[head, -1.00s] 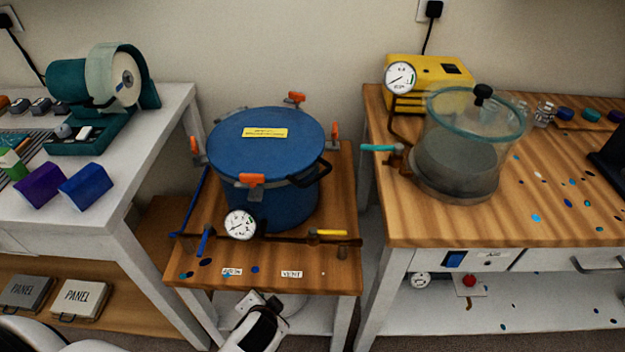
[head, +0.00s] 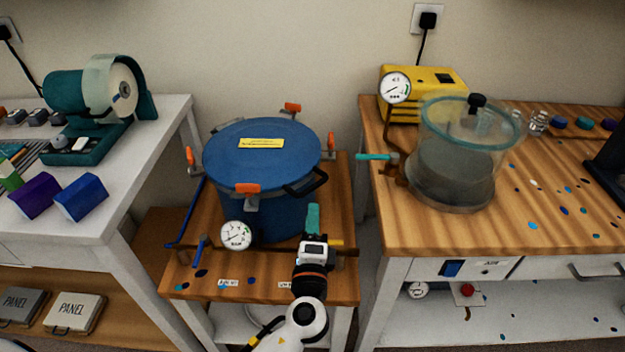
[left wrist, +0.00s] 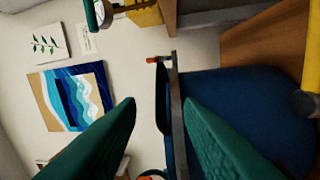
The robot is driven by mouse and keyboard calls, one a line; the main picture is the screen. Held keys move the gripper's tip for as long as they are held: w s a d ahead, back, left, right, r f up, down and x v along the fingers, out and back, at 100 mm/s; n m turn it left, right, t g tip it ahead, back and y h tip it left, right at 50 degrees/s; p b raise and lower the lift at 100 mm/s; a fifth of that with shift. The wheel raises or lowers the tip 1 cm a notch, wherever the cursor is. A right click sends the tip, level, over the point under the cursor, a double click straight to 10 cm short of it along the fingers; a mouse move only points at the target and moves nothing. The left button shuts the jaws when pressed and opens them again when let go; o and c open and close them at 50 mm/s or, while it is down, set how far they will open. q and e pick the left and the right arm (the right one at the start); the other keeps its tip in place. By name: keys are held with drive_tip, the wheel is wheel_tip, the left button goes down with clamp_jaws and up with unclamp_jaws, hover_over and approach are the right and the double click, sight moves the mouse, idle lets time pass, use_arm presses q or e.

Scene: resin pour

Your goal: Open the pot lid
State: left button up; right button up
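The pot (head: 278,222) is blue and stands on the small wooden table. Its round blue lid (head: 235,165), with a yellow label, sits on top. Orange-tipped clamps (head: 246,188) stand around the rim. A black handle (head: 308,184) sticks out at the rim's front right. My left gripper (head: 313,218) is in front of the pot's right side, below that handle in the picture. In the left wrist view, its green fingers (left wrist: 160,102) are spread. A black bar and the grey rim (left wrist: 177,110) show between them; contact cannot be told. My right gripper is not in view.
A pressure gauge (head: 236,235) and a blue valve lever (head: 201,250) are at the pot's front left. A glass chamber (head: 460,150) and yellow pump (head: 440,82) stand on the right bench. A teal machine (head: 70,97) stands on the left bench.

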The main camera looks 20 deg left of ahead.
sight(312, 190)
use_arm(q)
drive_tip(key=p+x, duration=0.1)
drive_tip(key=x, duration=0.9)
drive_tip(key=shift+w+a+p, duration=0.1)
drive_tip(key=shift+w+p, duration=0.25)
drive_tip(key=shift+w, duration=0.05)
drive_tip(key=shift+c, duration=0.4)
drive_tip(key=shift+r, duration=0.1)
clamp_jaws()
